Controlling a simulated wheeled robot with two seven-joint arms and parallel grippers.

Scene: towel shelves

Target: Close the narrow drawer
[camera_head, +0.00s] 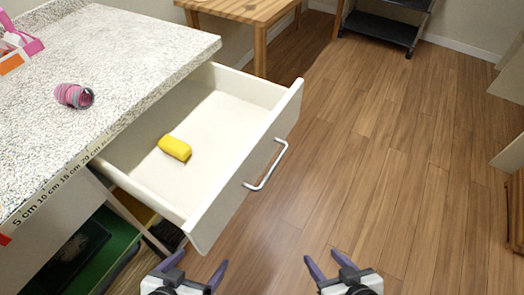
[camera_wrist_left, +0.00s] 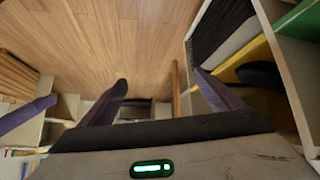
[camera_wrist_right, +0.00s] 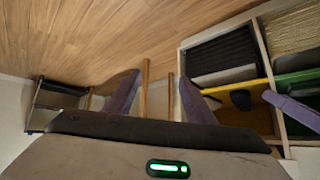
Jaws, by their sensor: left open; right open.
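The narrow drawer (camera_head: 250,155) is white and stands pulled out from under the speckled countertop (camera_head: 130,45) in the head view. Its front panel carries a silver bar handle (camera_head: 268,168) facing right. A yellow item (camera_head: 175,148) lies inside on the drawer floor. My left gripper (camera_head: 197,264) is open and empty, below the drawer's near front corner and apart from it. My right gripper (camera_head: 325,262) is open and empty over the floor, to the right of the drawer and apart from the handle. The wrist views do not clearly show the drawer.
A pink and grey rolled item (camera_head: 74,95) lies on the countertop. Open compartments with a green shelf (camera_head: 108,250) sit below it. A wooden table (camera_head: 240,10) and a dark rack (camera_head: 380,28) stand at the back. The wooden floor (camera_head: 380,150) right of the drawer is clear.

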